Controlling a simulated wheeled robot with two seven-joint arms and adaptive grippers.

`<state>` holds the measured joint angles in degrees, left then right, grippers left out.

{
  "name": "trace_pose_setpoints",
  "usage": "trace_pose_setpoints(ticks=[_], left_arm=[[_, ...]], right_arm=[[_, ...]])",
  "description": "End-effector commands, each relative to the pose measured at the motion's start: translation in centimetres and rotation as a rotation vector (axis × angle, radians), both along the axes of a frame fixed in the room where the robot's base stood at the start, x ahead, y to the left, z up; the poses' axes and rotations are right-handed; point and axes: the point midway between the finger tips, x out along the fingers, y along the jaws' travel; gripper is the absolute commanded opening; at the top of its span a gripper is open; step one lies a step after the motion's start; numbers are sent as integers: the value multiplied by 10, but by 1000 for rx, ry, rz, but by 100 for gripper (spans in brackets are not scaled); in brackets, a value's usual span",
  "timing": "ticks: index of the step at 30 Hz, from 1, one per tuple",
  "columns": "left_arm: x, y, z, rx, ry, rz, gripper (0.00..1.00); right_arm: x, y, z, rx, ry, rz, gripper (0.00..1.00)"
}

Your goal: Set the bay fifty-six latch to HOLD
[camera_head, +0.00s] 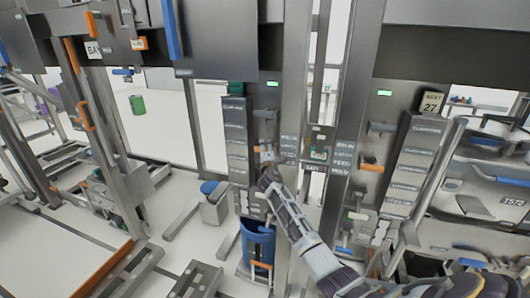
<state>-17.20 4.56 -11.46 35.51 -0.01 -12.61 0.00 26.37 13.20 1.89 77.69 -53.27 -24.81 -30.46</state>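My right arm reaches up from the lower right, and its gripper (266,157) is at the middle grey post (266,98). The gripper is at a small orange-tipped latch handle, which it mostly hides; whether they touch is unclear. The finger opening is too small to tell. A column of position words (288,150) stands just right of the gripper; the lowest looks like HOLD. A second word column (344,158) is on the right post, beside an orange-ended handle (371,167). No sign legibly reads fifty-six. My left gripper is not in view.
A blue bin (258,243) stands below the middle post. Grey label panels (236,143) flank the post on the left, with others (412,165) at right. A sign with 27 (431,102) tops the right panel. White floor (165,135) shows behind.

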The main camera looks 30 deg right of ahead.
Motion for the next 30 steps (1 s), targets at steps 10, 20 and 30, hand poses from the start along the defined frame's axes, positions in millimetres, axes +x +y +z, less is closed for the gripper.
trace_pose_setpoints(ticks=[10,20,30], left_arm=[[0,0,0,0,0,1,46],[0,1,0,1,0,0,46],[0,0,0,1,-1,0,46]], right_arm=[[0,-1,3,1,-5,-1,46],[-3,3,1,3,-4,1,46],[-23,13,-4,5,1,1,46]])
